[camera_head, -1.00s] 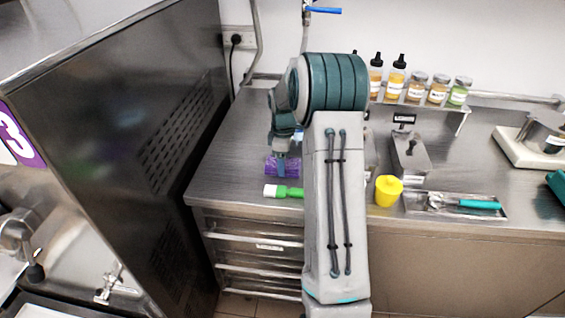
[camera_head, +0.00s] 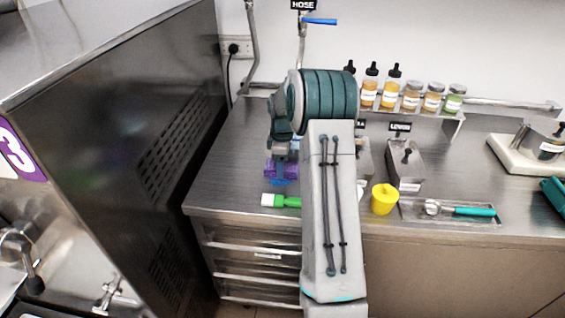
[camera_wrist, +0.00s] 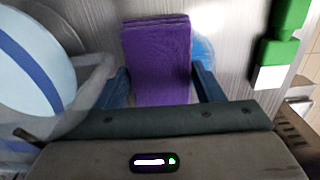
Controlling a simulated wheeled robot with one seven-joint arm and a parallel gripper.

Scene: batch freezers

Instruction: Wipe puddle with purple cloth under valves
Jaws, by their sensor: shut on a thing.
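The purple cloth (camera_head: 283,170) is in my gripper, at the left part of the steel counter. In the wrist view the folded cloth (camera_wrist: 157,60) lies between the two blue fingers of my gripper (camera_wrist: 163,88), which is shut on it. A light-blue puddle (camera_head: 286,183) shows just in front of the cloth; in the wrist view it peeks out at the cloth's right edge (camera_wrist: 204,48). The cloth hides part of it. I cannot tell if the cloth touches the counter. A valve with a blue handle (camera_head: 320,21) is on the wall pipe, under a HOSE label.
A green-and-white brush (camera_head: 280,201) lies near the counter's front edge, close to the cloth. A yellow cup (camera_head: 384,199) and a tray with a teal-handled scoop (camera_head: 452,211) stand to the right. A tall steel machine (camera_head: 130,140) borders the left. Bottles and jars (camera_head: 410,96) line the back shelf.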

